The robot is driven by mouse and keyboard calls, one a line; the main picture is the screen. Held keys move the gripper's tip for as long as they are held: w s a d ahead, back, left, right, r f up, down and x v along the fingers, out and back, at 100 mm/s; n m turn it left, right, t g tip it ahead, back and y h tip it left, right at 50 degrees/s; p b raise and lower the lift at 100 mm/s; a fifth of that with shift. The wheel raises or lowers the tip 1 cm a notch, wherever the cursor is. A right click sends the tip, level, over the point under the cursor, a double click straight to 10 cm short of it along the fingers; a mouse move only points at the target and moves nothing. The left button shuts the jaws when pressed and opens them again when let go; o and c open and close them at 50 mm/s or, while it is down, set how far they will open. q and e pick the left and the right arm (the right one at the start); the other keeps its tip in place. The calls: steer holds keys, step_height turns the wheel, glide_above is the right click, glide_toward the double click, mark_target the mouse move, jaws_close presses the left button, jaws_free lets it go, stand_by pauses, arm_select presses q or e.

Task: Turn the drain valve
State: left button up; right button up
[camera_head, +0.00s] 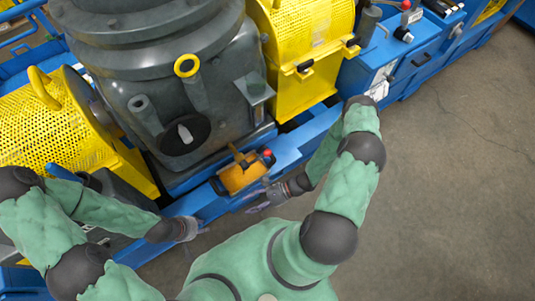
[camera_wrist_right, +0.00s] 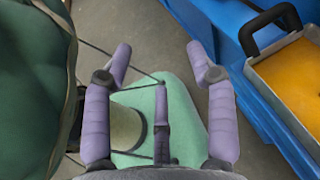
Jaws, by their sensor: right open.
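No part is plainly recognisable as the drain valve. A small red knob (camera_head: 268,154) shows at the foot of the grey gear housing (camera_head: 225,85), beside an orange-filled pan (camera_head: 240,177); I cannot tell whether it is the valve. My right gripper (camera_head: 257,201) is just in front of the pan, low by the blue frame, apart from the knob. In the right wrist view the right gripper (camera_wrist_right: 160,58) is open and empty, with my own green body behind it. My left gripper (camera_head: 192,229) is left of the right one, in front of the blue frame; its fingers are too small to read.
The pan's grey rim and black handle (camera_wrist_right: 270,25) show at the right of the wrist view, beside the blue frame (camera_wrist_right: 230,70). Yellow mesh guards (camera_head: 45,125) stand either side of the housing. Open concrete floor (camera_head: 450,160) lies to the right.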

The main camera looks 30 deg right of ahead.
steer(key=w+d+f+m+t+h, duration=0.1)
steer(key=w+d+m+t+h, duration=0.1)
steer(key=w+d+m+t, duration=0.5)
steer(key=m+t+h, duration=0.5)
steer(key=t+h, duration=0.3)
glide_toward(268, 153)
steer(key=f, duration=0.1)
steer(key=shift+y, duration=0.4)
steer(key=b+x, duration=0.1)
steer(key=x, duration=0.2)
steer(key=b+x, duration=0.1)
steer(key=x, duration=0.3)
steer(key=b+x, duration=0.1)
steer(key=x, duration=0.2)
steer(key=shift+w+d+f, duration=0.3)
steer(key=shift+w+f, duration=0.1)
jaws_close()
